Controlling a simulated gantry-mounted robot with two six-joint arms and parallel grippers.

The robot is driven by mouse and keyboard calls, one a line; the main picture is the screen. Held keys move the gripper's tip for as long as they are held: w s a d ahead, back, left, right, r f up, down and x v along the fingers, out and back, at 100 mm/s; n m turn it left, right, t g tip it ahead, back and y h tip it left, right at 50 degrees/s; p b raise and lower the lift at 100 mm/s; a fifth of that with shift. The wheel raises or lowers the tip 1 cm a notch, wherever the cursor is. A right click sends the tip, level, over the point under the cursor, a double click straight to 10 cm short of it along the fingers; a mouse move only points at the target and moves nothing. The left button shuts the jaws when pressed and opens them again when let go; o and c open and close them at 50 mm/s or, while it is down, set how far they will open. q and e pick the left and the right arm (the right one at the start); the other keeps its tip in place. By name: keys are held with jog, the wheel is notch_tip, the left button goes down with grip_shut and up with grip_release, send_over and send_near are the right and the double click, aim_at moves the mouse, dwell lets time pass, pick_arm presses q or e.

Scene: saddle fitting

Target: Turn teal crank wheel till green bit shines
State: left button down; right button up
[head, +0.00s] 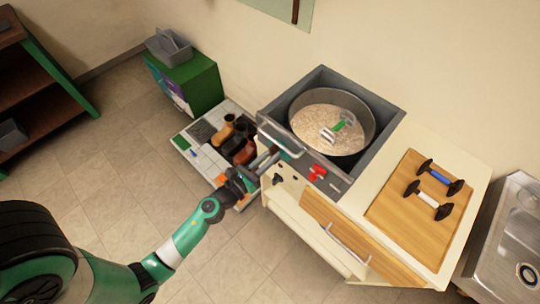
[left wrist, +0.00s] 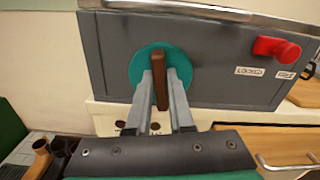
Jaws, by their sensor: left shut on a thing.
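The teal crank wheel (left wrist: 150,68) sits on the grey side panel of the box in the left wrist view. A brown handle (left wrist: 161,80) stands out from it. My left gripper (left wrist: 162,92) is shut on this brown handle, one finger on each side of it. No lit green indicator can be made out near the wheel. My right gripper is not in view.
A grey box (head: 381,131) holds a round pan (head: 368,121) of pale grains with a green-marked tool. A red knob (left wrist: 277,48) sits near a "LOCKED" label. A wooden board (head: 400,210) carries two dumbbell-like things. Boots (head: 243,152) stand on a mat left of the cabinet.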

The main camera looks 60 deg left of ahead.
pick_arm(q)
jog(key=shift+n, duration=0.3)
jog(key=n, duration=0.4)
jog(key=shift+a+n+p, duration=0.15)
jog(key=shift+n+p, duration=0.15)
jog(key=shift+s+a+f+n+p, duration=0.15)
jog(key=shift+n+p, duration=0.25)
jog(key=shift+n, duration=2.05)
jog(key=shift+w+d+f+n+p, duration=0.15)
jog(key=shift+n+p, duration=0.25)
jog(key=shift+n, duration=2)
jog(key=shift+s+a+f+n+p, duration=0.15)
jog(key=shift+n+p, duration=0.25)
jog(key=shift+n, duration=2.05)
jog(key=c, duration=0.8)
grip_release()
jog(key=shift+f, duration=0.1)
